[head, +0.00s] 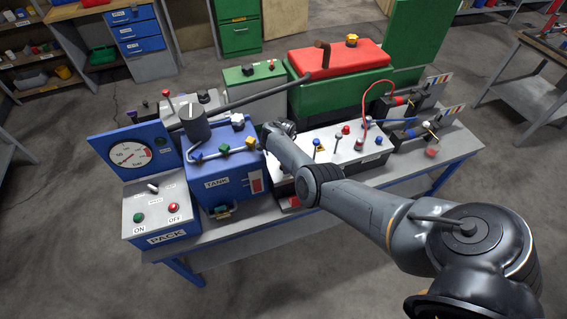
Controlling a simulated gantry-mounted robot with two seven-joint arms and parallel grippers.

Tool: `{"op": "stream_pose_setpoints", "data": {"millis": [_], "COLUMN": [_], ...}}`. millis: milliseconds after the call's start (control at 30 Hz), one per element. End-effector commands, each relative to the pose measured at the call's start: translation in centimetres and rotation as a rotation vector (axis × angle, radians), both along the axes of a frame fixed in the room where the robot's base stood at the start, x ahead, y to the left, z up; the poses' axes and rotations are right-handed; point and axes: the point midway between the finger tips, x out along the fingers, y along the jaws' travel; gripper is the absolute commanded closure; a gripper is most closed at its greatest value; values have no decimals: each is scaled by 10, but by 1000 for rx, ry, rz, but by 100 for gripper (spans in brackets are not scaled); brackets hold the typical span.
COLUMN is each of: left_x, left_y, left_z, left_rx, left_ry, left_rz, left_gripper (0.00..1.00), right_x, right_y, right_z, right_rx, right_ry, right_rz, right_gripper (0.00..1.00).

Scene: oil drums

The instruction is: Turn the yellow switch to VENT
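A yellow knob (251,142), which may be the yellow switch, sits at the right front of the top of the blue tank unit (225,184), marked TANK. Its setting and any VENT lettering are too small to read. My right gripper (268,132) is at the end of the arm reaching in from the lower right, close to the knob's right. Its fingers are too small and covered by the wrist to tell open from shut, and I cannot tell if it touches the knob. My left gripper is not in view.
The PACK box (160,215) with a gauge (130,155) stands at the left. A white panel with levers (335,150) lies right of the tank, partly behind my arm. A green machine with a red top (335,60) carries another yellow knob (351,40) at the back.

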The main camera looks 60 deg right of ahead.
Motion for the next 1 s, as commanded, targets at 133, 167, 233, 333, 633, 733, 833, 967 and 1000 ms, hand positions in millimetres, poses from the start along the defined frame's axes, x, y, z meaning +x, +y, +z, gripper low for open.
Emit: {"op": "stream_pose_setpoints", "data": {"millis": [133, 167, 233, 333, 633, 733, 833, 967, 1000], "left_x": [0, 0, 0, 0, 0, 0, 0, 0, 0], "left_y": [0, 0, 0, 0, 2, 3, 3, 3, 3], "left_z": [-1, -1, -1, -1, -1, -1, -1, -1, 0], "left_rx": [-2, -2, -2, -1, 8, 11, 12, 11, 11], "left_ry": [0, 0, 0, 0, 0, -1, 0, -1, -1], "left_rz": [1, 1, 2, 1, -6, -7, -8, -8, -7], "left_gripper": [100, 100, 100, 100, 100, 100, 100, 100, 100], "right_x": [0, 0, 0, -1, -1, 0, 0, 0, 0], "right_y": [0, 0, 0, 0, 0, 0, 0, 0, 0], "right_z": [-1, -1, -1, -1, -1, -1, 0, 0, 1], "right_rx": [0, 0, 0, 0, 0, -1, 0, 0, 0], "right_ry": [1, 1, 1, 1, 1, 1, 0, 0, 0], "right_rz": [-19, -21, -24, -25, -24, -24, -23, -23, -23], "right_gripper": [67, 67, 67, 67, 21, 11, 11, 11, 11]}}
